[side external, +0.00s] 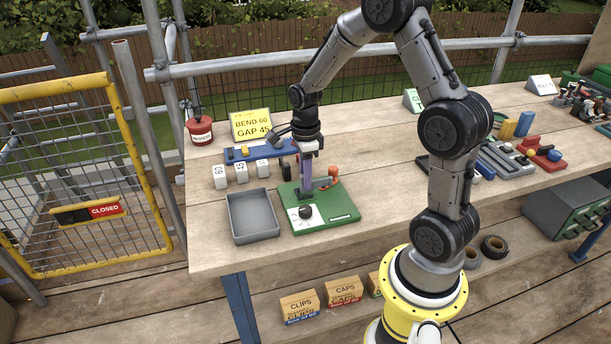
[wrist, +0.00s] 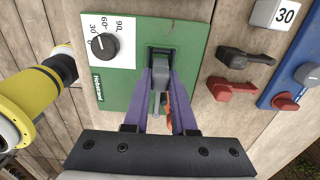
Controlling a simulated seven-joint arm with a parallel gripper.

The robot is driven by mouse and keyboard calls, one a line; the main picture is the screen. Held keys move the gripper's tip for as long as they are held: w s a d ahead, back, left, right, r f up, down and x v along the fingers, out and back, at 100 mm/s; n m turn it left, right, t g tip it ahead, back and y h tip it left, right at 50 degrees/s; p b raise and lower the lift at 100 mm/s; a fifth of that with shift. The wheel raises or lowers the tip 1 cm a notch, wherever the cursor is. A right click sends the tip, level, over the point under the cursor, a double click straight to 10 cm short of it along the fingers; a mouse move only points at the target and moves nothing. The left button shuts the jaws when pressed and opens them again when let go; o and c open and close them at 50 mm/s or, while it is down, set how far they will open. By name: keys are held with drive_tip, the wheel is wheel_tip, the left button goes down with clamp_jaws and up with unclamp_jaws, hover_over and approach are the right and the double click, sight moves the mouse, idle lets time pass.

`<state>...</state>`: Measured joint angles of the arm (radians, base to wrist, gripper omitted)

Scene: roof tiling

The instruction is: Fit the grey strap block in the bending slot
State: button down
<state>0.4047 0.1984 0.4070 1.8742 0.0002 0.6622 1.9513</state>
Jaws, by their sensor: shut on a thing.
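The green bender (side external: 335,213) stands on the bench. It has a white dial plate with a black knob (wrist: 104,46) marked 30, 60 and 90. Its dark slot (wrist: 163,54) shows in the wrist view. My gripper (wrist: 161,76) points down at the slot, its purple fingers shut on the grey strap block (wrist: 158,97). The block lies in line with the slot; how deep it sits cannot be told. In the side view my gripper (side external: 306,186) is low over the bender and hides the block. An orange-red lever (side external: 331,176) stands just right of it.
A grey tray (side external: 233,213) stands left of the bender. White numbered blocks (side external: 241,173) and a blue rack (side external: 238,155) are behind. A yellow sign (side external: 250,125) reads BEND 60 GAP 45.

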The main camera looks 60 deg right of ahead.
drive_tip(key=shift+f, duration=0.5)
idle(0.8)
drive_tip(key=c, duration=0.7)
unclamp_jaws()
drive_tip(key=shift+o, duration=0.2)
drive_tip(key=shift+r, duration=3.5)
